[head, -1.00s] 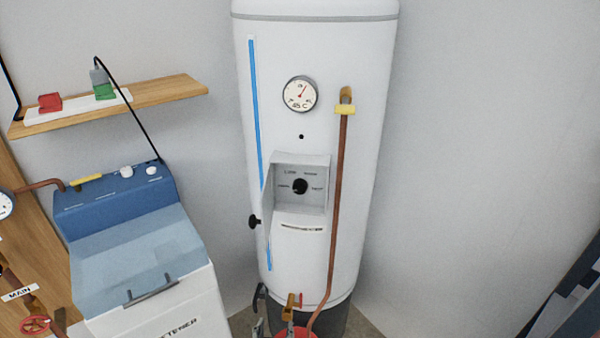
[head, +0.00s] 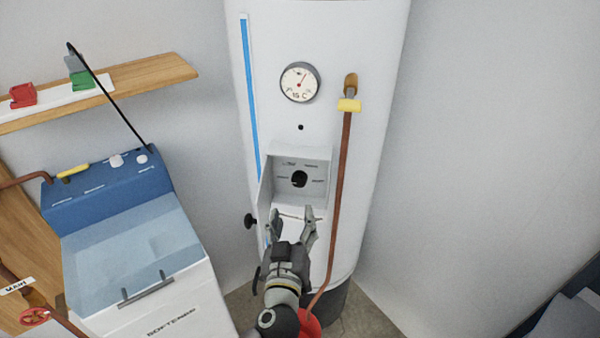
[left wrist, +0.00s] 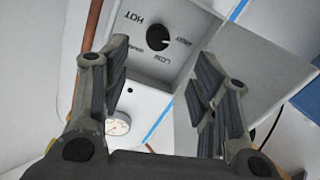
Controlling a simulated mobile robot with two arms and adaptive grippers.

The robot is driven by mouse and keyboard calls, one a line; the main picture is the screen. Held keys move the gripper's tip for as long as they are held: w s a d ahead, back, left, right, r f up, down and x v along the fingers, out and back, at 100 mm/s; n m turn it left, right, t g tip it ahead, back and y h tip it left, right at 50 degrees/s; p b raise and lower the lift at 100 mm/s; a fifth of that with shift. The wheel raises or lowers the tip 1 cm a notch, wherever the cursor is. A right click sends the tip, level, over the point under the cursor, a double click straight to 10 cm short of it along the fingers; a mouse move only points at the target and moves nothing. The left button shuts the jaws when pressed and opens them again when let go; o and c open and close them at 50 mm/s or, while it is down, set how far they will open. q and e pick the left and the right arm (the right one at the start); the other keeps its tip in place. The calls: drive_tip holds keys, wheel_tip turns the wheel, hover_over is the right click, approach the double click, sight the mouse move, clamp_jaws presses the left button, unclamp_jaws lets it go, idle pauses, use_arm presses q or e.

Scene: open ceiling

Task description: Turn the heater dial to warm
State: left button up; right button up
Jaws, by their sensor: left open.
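The white heater tank (head: 375,60) stands upright in the middle of the head view. Its black dial (head: 299,179) sits in a recessed control box (head: 316,156) on the front. In the left wrist view the dial (left wrist: 157,39) shows between the fingers, with the labels HOT, WARM, LOW and AWAY around it. The pointer's setting is too small to tell. My left gripper (head: 291,218) is open and empty, just below the control box and apart from the dial. My right gripper is not in view.
A black knob (head: 250,221) juts out at the box's lower left. The softener (head: 135,245) and a wooden shelf (head: 150,77) stand left.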

sight(299, 182)
use_arm(q)
drive_tip(key=w+p, duration=0.1)
drive_tip(key=w, duration=0.2)
drive_tip(key=w+p, duration=0.1)
drive_tip(key=w, duration=0.2)
drive_tip(key=w+p, duration=0.1)
drive_tip(key=w, duration=0.2)
drive_tip(key=shift+w+d+r, duration=0.3)
drive_tip(key=shift+d+r, duration=0.1)
drive_tip(key=shift+w, duration=0.3)
drive_tip(key=shift+w+d, duration=0.1)
drive_tip(key=shift+w, duration=0.35)
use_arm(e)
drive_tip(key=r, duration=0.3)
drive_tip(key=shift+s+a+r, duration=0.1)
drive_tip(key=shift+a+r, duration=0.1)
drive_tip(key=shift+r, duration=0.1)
use_arm(q)
drive_tip(key=shift+c, duration=0.5)
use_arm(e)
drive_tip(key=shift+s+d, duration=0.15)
